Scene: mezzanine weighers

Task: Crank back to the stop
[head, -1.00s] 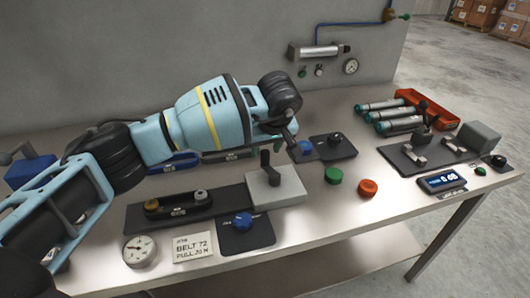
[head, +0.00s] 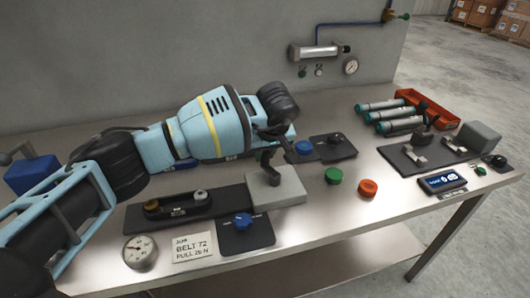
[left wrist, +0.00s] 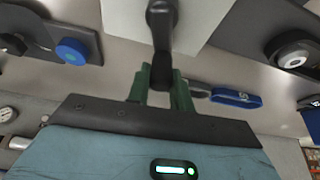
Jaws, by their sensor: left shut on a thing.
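The crank is a black arm with an upright black handle (head: 266,160) on a light grey block (head: 290,190), at the right end of a dark base plate (head: 232,199). My left gripper (head: 272,146) is over the block, shut on the crank handle. In the left wrist view the black handle (left wrist: 161,70) stands between the green fingers of my left gripper (left wrist: 160,88), with the grey block (left wrist: 188,20) beyond. The handle's upper end is partly hidden by the gripper in the head view. My right gripper is out of view.
A green button (head: 333,175) and an orange one (head: 368,188) stand to the right. A small display (head: 443,182) is at the far right.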

